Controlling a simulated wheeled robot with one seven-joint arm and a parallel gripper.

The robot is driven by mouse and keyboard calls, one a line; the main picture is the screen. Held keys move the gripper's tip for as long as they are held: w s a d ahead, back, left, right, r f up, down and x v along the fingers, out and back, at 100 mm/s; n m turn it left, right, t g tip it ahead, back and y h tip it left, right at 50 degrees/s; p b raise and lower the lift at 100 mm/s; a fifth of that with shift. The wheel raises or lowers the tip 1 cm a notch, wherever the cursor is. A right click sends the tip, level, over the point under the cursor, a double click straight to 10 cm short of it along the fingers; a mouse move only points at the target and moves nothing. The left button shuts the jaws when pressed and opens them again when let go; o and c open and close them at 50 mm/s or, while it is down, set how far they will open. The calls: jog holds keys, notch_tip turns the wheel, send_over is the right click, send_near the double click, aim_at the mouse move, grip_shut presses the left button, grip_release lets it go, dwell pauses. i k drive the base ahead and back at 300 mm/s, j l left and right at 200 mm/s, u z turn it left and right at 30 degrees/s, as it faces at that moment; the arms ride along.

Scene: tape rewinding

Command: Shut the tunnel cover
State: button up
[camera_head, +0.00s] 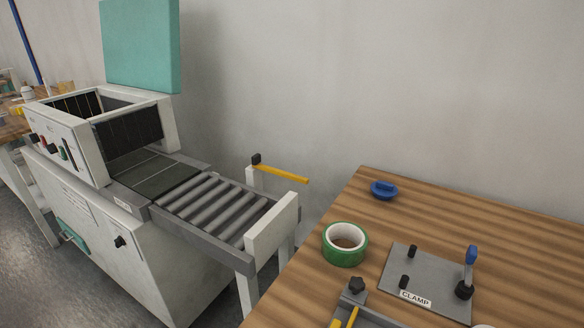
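The tunnel cover (140,45) is a teal panel. It stands raised and upright at the back of the tunnel (165,122), at the upper left, and its top edge is cut off by the picture. The tunnel is a white box with dark strip curtains, and its top is open. My gripper is not in view.
A belt (154,174) and a roller section (215,205) run right from the tunnel, with a yellow bar (282,174) beyond. A wooden table (325,285) at the right holds green tape (345,244), a blue knob-like piece (383,189) and a clamp plate (428,275).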

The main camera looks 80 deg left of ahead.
aim_at(141, 38)
jog(key=u, duration=3.35)
jog(key=i+j, duration=0.35)
jog(key=i, duration=0.2)
jog(key=i+j+z, duration=0.1)
jog(key=i+j, duration=0.25)
jog(key=i, duration=0.25)
